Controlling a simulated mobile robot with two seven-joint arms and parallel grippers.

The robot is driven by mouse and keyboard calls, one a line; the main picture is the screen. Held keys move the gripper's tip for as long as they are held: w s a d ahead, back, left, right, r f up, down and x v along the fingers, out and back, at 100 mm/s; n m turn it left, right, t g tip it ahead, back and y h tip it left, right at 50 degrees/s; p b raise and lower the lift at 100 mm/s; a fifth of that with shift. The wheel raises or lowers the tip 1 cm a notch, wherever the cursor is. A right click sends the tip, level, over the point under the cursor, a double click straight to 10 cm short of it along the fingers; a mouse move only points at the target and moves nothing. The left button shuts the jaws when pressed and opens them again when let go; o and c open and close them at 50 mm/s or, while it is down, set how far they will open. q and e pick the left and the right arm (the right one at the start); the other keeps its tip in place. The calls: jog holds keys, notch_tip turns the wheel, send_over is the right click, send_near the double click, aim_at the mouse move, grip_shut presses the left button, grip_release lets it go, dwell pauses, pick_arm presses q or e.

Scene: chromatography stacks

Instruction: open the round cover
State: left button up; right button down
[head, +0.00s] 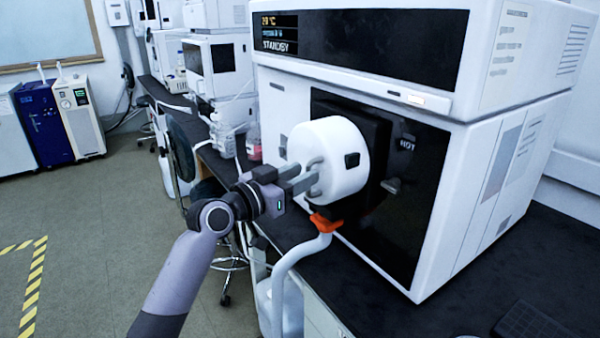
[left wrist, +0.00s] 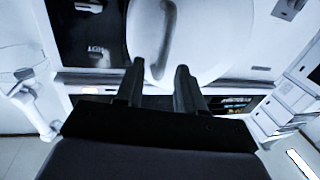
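The round cover (head: 343,140) is a white drum on the front of the large white instrument and looks closed against its black mount. A curved grey handle on its face shows in the left wrist view (left wrist: 167,38). My left gripper (head: 308,175) is at the cover's face, fingers pointing at it. In the left wrist view its two fingers (left wrist: 160,72) are apart, with the handle's lower end appearing between the tips. I see no clear contact, and the fingers partly hide the handle in the head view. My right gripper is not in view.
The white instrument (head: 480,190) stands on a black bench (head: 530,260); its display reads STANDBY. An orange clip (head: 325,223) and a white hose (head: 283,275) hang below the cover. A small black latch or knob (head: 352,160) sits on the cover's side. Open floor lies left.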

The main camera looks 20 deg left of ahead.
pick_arm(q)
jog(key=shift+w+d, duration=0.2)
jog(key=shift+w, duration=0.1)
jog(key=shift+c, duration=0.3)
grip_shut()
